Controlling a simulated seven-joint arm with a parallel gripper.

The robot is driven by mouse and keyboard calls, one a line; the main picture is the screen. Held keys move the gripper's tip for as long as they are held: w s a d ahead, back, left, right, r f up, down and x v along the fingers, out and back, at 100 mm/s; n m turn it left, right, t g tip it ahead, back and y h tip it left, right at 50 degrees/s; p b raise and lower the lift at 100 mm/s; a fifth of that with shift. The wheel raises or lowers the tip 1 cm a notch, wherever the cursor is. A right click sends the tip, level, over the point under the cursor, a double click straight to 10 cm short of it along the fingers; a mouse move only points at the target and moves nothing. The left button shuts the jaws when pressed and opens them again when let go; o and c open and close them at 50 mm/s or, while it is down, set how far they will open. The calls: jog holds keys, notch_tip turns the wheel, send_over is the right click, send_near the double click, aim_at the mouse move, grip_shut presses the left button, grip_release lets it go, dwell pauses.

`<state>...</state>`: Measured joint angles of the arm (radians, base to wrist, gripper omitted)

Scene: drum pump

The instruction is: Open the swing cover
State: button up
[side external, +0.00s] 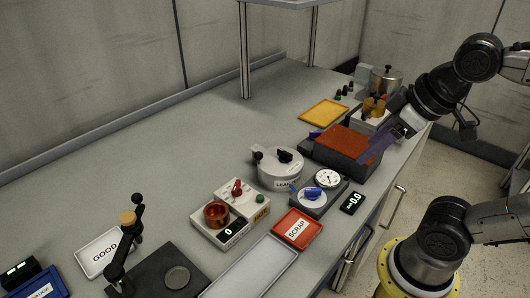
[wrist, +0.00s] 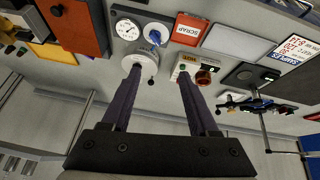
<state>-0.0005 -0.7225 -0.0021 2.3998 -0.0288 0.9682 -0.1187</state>
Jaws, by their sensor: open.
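No part is labelled as the swing cover. A white round pot marked LEAK (side external: 280,172), with a lid bearing black knobs, stands mid-bench; its lid looks closed. In the wrist view the white pot (wrist: 143,60) is partly hidden by my left finger. A dark box with a flat red-brown top (side external: 346,144) stands to its right; in the wrist view this top (wrist: 78,25) lies at upper left, near a black knob. My gripper (side external: 368,158) is open over the near side of that box. In the wrist view my gripper (wrist: 160,71) has empty, spread fingers.
A gauge block with a blue knob (side external: 314,194) and a red SCRAP tray (side external: 297,229) stand in front of the pot. A white unit with a copper cup (side external: 217,213) is to its left. A yellow tray (side external: 323,113) lies behind. The bench's back left is clear.

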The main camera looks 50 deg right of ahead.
jog(key=w+r+n, duration=0.2)
jog(key=w+r, duration=0.3)
jog(key=w, duration=0.2)
jog(key=n+g+h, duration=0.1)
jog(key=n+g, duration=0.2)
jog(key=g, duration=0.2)
send_over(259, 153)
jog(key=s+a, duration=0.1)
jog(key=a, duration=0.1)
notch_tip(259, 153, down, 8)
jog(key=f, duration=0.4)
jog(key=d+f, duration=0.1)
jog(key=f, duration=0.3)
jog(key=w+f, duration=0.1)
jog(key=f, duration=0.4)
jog(key=shift+d+f, duration=0.1)
jog(key=shift+d, duration=0.3)
grip_shut()
